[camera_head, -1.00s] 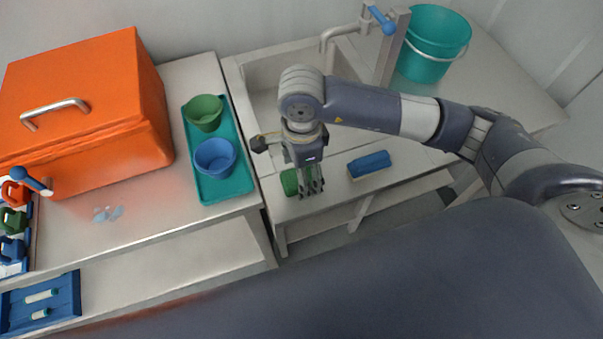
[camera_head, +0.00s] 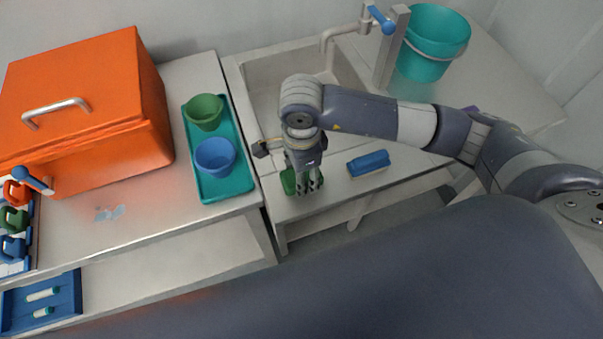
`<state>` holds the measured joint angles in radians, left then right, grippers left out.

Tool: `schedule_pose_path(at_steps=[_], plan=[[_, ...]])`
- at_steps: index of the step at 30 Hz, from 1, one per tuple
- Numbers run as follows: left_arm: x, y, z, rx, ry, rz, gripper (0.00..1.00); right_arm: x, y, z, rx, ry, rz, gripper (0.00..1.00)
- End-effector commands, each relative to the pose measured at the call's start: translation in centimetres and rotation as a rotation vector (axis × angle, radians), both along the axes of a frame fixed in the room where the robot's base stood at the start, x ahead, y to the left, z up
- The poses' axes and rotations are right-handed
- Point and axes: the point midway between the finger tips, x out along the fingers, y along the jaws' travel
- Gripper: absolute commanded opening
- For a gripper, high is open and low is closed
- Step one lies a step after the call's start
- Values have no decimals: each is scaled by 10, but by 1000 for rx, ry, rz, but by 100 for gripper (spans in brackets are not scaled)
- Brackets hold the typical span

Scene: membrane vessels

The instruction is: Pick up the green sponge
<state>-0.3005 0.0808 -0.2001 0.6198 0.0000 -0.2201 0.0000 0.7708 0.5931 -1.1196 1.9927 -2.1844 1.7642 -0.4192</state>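The green sponge (camera_head: 288,182) lies on the front ledge of the sink counter, left of the blue sponge (camera_head: 369,163). My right gripper (camera_head: 309,190) points down right over the green sponge. Its fingers cover the sponge's middle and right part, and a green edge shows to their left. The fingers look spread apart, with green visible between them. I cannot tell whether they touch the sponge. My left gripper is not in view.
The sink basin (camera_head: 265,107) lies behind my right gripper, with a faucet (camera_head: 345,31) and a teal bucket (camera_head: 433,42) at the back. To the left, a teal tray (camera_head: 227,187) holds a green bowl (camera_head: 203,112) and a blue bowl (camera_head: 214,157). An orange box (camera_head: 95,110) stands further left.

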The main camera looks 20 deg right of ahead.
Motion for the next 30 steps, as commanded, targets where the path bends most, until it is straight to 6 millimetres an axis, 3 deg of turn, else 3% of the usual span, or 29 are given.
schedule_pose_path(at_steps=[10,24,30], plan=[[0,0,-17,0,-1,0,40,2,0,33,1,-8,1,29],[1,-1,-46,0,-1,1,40,-108,48,44,3,-5,10,29],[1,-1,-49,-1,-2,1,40,-136,59,48,1,-3,4,29]])
